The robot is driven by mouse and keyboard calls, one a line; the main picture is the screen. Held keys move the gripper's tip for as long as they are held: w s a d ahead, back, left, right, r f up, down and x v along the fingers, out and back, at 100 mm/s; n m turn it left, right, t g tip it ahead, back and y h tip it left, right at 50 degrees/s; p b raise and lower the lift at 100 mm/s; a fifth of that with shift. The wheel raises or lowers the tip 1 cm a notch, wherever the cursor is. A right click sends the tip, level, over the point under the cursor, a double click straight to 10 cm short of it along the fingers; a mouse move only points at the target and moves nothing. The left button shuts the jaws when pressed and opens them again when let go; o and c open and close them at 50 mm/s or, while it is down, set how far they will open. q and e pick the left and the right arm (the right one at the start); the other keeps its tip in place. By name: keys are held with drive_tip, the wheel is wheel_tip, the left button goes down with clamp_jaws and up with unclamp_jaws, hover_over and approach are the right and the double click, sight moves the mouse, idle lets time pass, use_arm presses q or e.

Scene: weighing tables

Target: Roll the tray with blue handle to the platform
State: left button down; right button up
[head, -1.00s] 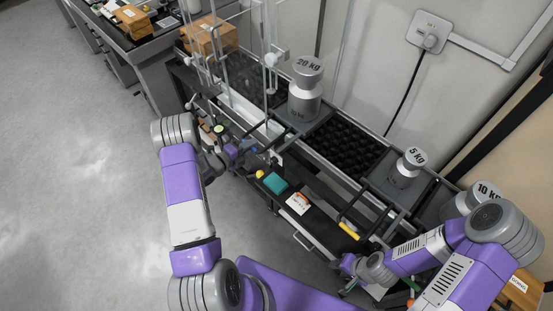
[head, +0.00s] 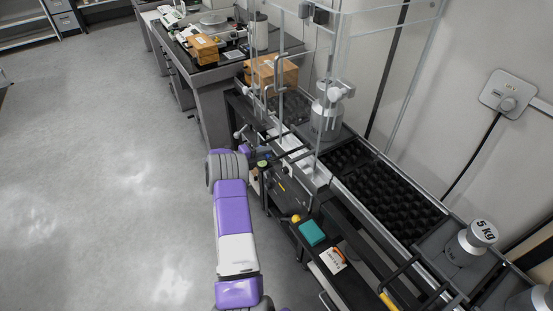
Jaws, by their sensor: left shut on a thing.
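A large grey weight (head: 327,118) stands upright on a dark tray (head: 346,133) on the roller bench, partly behind clear panels and rods. It read 20 kg in the earlier head view. My left gripper (head: 283,157) is at the front side of this tray, by a dark bar. It is shut on what appears to be the tray's handle; the fingers and any blue colour are small and mostly hidden. My right gripper is out of view.
Bare black rollers (head: 392,195) lie right of the tray. A 5 kg weight (head: 475,240) and a yellow handle (head: 388,301) are further right. A lower shelf holds a teal block (head: 311,232). Floor at left is clear.

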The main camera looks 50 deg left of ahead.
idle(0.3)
use_arm(q)
drive_tip(key=c, duration=1.2)
unclamp_jaws()
drive_tip(key=shift+c, duration=0.2)
drive_tip(key=p+v, duration=0.2)
drive_tip(key=v, duration=0.5)
drive_tip(key=shift+s, duration=0.3)
